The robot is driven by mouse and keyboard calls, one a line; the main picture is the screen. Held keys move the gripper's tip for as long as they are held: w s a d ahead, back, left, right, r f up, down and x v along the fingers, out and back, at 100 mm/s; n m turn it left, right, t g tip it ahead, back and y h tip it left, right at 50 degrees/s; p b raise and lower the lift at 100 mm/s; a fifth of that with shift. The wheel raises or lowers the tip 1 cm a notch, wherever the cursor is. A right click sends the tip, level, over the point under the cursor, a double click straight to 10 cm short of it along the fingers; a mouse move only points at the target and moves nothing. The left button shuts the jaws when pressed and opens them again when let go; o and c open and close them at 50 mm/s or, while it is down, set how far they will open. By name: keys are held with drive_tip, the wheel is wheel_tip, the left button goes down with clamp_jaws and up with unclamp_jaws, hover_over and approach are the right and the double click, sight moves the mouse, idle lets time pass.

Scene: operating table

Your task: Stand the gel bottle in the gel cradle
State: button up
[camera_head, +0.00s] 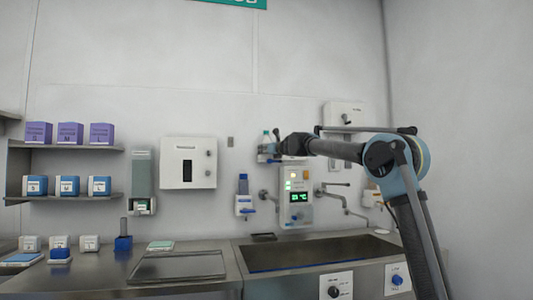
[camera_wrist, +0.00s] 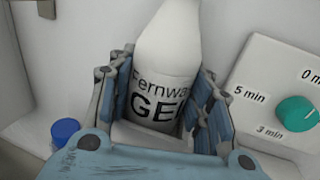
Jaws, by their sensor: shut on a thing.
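The gel bottle (camera_wrist: 165,75) is white with dark lettering that includes "GEL". In the wrist view it stands between the two blue-padded fingers of my gripper (camera_wrist: 165,110), which are shut on it. In the head view my gripper (camera_head: 283,146) is up at the back wall, left of the timer unit's top. A small pale bottle shape (camera_head: 267,139) shows there, above a small wall holder (camera_head: 265,156) that looks like the gel cradle. I cannot tell whether the bottle's base, hidden in the wrist view, touches the holder.
The timer panel with a green knob (camera_wrist: 296,113) is close on the right. A blue cap (camera_wrist: 65,130) shows at lower left. Below are a wall dispenser (camera_head: 244,205), taps (camera_head: 335,190) and the steel sink (camera_head: 320,250). A white dispenser box (camera_head: 188,163) hangs further left.

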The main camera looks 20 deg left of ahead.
drive_tip(key=shift+s+f, duration=0.35)
drive_tip(key=shift+f, duration=0.1)
idle(0.3)
drive_tip(key=o, duration=1.3)
drive_tip(key=shift+s, duration=0.1)
